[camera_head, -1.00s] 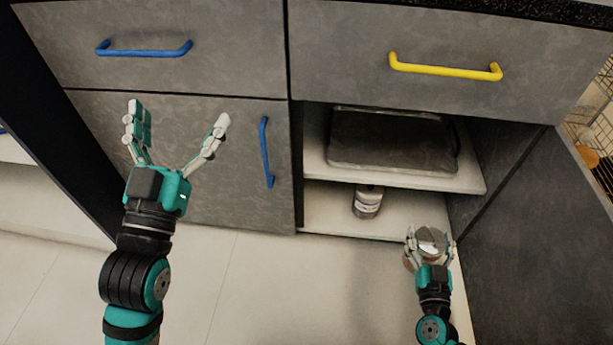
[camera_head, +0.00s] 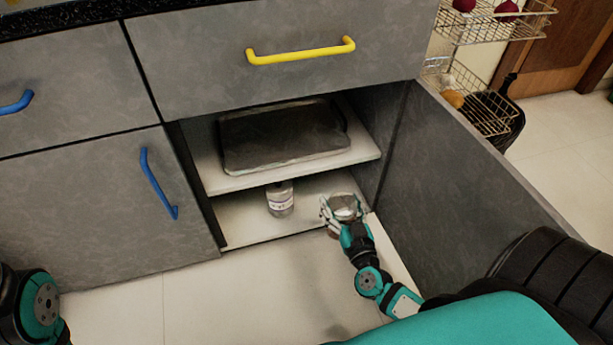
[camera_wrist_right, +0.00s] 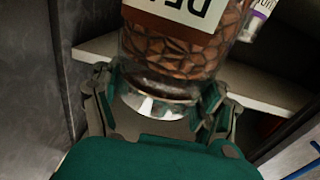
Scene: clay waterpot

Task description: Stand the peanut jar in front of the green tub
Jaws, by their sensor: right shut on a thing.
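The peanut jar shows its round silver lid (camera_head: 345,205) in the head view. In the right wrist view the clear jar (camera_wrist_right: 183,50) holds brown nuts and has a pale label. My right gripper (camera_head: 342,217) is shut around its lid end, at the front right of the open cabinet's lower shelf. I cannot tell whether the jar touches the shelf. My left gripper is out of view; only part of that arm shows at the lower left. I see no green tub in either view.
A white-labelled bottle (camera_head: 280,201) stands on the lower shelf (camera_head: 240,217), left of the jar. A dark tray (camera_head: 285,140) lies on the upper shelf. The open cabinet door (camera_head: 460,190) borders the right side. Wire baskets (camera_head: 490,110) stand beyond it. The floor (camera_head: 220,295) in front is clear.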

